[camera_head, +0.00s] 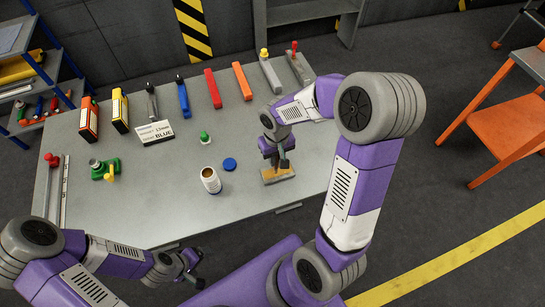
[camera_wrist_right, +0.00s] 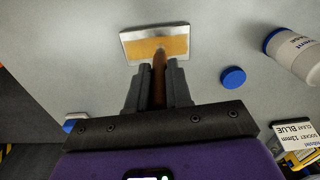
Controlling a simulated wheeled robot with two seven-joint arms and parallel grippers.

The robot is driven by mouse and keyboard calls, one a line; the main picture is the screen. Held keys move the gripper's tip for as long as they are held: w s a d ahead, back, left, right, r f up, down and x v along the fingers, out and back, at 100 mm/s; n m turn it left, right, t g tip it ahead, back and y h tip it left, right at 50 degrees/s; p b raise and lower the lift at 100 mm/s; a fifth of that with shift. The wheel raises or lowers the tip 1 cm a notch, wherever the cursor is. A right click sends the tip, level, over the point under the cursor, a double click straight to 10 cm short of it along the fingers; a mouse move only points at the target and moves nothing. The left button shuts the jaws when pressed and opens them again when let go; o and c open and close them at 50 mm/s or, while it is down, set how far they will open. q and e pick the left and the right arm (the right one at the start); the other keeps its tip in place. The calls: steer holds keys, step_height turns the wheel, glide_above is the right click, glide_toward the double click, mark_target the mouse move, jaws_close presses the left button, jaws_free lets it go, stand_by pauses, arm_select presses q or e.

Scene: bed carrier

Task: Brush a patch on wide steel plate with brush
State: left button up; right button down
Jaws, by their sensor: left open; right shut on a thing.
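My right gripper (camera_head: 281,156) is shut on the brush, directly over the steel plate (camera_head: 289,178). In the right wrist view the brush's brown handle (camera_wrist_right: 159,86) stands between the fingers (camera_wrist_right: 158,70), and its far end overlaps the plate's near edge. I cannot tell whether the bristles touch the plate; they are hidden. The plate (camera_wrist_right: 126,45) has a silvery rim around a yellow-orange patch (camera_wrist_right: 150,46), which also shows in the head view (camera_head: 272,173). My left gripper (camera_head: 192,268) is open and empty, low, in front of the table's front edge.
An open white can (camera_head: 210,181) and a blue lid (camera_head: 229,164) stand left of the plate on the grey table (camera_head: 245,198). A label card (camera_head: 155,131), a green item (camera_head: 205,138) and a green-yellow tool (camera_head: 105,169) lie further left. Several coloured tools line the back.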

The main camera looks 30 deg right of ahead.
steer(key=shift+s+d, duration=0.1)
steer(key=shift+d, duration=0.2)
steer(key=shift+d, duration=0.15)
steer(key=shift+s+d, duration=0.25)
steer(key=shift+d, duration=0.7)
steer(key=shift+d, duration=0.1)
steer(key=shift+s+d+p, duration=0.25)
steer(key=shift+d+p, duration=0.05)
steer(key=shift+d, duration=0.65)
step_height(320, 180, up, 7)
steer(key=p, duration=0.5)
steer(key=shift+p, duration=0.35)
steer(key=shift+a, duration=0.1)
